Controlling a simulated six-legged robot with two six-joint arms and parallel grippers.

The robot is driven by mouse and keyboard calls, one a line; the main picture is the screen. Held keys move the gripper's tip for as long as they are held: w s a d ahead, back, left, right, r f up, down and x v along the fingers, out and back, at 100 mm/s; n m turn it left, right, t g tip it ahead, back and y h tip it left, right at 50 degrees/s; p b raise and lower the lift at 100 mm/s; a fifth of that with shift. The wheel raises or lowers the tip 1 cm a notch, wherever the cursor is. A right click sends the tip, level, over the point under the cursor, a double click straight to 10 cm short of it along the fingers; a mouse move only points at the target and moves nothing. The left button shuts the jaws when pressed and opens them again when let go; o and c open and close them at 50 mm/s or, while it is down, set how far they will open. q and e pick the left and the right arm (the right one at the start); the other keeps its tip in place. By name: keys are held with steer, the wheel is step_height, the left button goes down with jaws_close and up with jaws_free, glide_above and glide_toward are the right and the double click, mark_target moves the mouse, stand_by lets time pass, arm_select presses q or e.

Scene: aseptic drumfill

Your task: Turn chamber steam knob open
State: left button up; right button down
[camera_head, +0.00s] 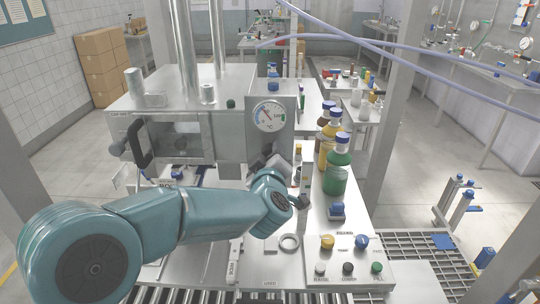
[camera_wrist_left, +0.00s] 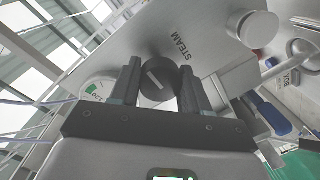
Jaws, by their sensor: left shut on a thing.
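The steam knob (camera_wrist_left: 158,78) is black and round with a pale line across its face, on a metal panel marked STEAM (camera_wrist_left: 180,45). In the wrist view my left gripper (camera_wrist_left: 156,88) has one dark finger on each side of the knob and is shut on it. In the head view my left gripper (camera_head: 266,163) is at the chamber's front, below the dial gauge (camera_head: 269,116); there the knob is hidden behind the gripper and wrist. The steel chamber (camera_head: 185,95) has a window and a black door handle (camera_head: 139,142). My right gripper is not in view.
Bottles with blue caps, including a green one (camera_head: 336,171), stand close to the right of my left wrist. Pale purple hoses (camera_head: 340,30) cross the upper right.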

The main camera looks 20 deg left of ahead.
arm_select(q)
steer(key=o, duration=1)
steer(key=shift+f, duration=0.1)
steer(key=shift+o, duration=0.2)
steer(key=b+v, duration=0.2)
steer(key=v, duration=1.4)
steer(key=shift+s+d, duration=0.1)
steer(key=shift+s, duration=0.05)
